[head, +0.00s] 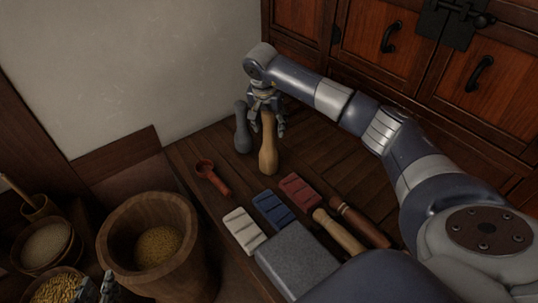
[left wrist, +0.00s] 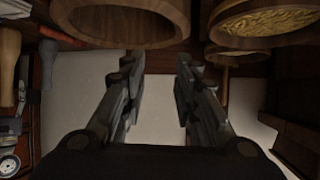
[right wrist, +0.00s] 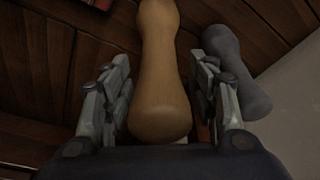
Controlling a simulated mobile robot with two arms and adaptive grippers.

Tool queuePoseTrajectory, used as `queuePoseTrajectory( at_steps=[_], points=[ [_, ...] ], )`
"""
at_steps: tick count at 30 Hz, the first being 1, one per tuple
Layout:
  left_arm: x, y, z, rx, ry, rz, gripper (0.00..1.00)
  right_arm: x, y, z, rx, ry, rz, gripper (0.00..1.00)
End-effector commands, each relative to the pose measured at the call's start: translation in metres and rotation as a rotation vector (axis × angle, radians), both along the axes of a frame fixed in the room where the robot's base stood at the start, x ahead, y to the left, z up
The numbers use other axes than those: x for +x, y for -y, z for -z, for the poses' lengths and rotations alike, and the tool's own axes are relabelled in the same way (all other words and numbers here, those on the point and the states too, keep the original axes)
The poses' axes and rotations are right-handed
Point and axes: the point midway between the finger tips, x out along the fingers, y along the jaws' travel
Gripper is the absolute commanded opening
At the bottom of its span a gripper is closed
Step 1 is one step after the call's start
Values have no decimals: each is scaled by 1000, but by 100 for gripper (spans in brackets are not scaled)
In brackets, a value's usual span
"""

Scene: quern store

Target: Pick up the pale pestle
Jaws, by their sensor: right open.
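The pale pestle (head: 268,153) is a tan wooden one with a narrow waist and rounded ends, on the dark plank top near the wall. My right gripper (head: 266,118) is over its far end in the head view. In the right wrist view the pestle (right wrist: 160,95) lies between the spread fingers of the gripper (right wrist: 162,72), with a gap showing beside it. Its far end is partly hidden by the fingers in the head view. My left gripper (head: 98,288) is at the lower left by the tubs; it is open and empty in the left wrist view (left wrist: 158,62).
A grey pestle (head: 242,130) is close beside the pale one. A red scoop (head: 213,177), white, blue (head: 273,209) and red blocks, a grey stone slab (head: 297,260) and two wooden handled pieces (head: 338,230) lie nearer. Wooden tubs (head: 150,205) of grain stand left.

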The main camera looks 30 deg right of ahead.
Motion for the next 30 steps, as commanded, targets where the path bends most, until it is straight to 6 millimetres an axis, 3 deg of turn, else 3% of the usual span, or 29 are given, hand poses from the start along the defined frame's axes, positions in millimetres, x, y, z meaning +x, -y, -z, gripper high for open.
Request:
queuePoseTrajectory(
  at_steps=[6,14,21,30],
  points=[
    [12,6,-16,-23,97,7,28,2,3,14,-1,0,0,54],
    [13,6,-19,-25,106,7,28,2,3,15,-2,0,-1,54],
    [13,6,-18,-25,104,7,28,2,3,15,-2,0,-1,1],
    [12,6,-18,-25,103,8,28,3,4,13,-1,4,0,0]
  ],
)
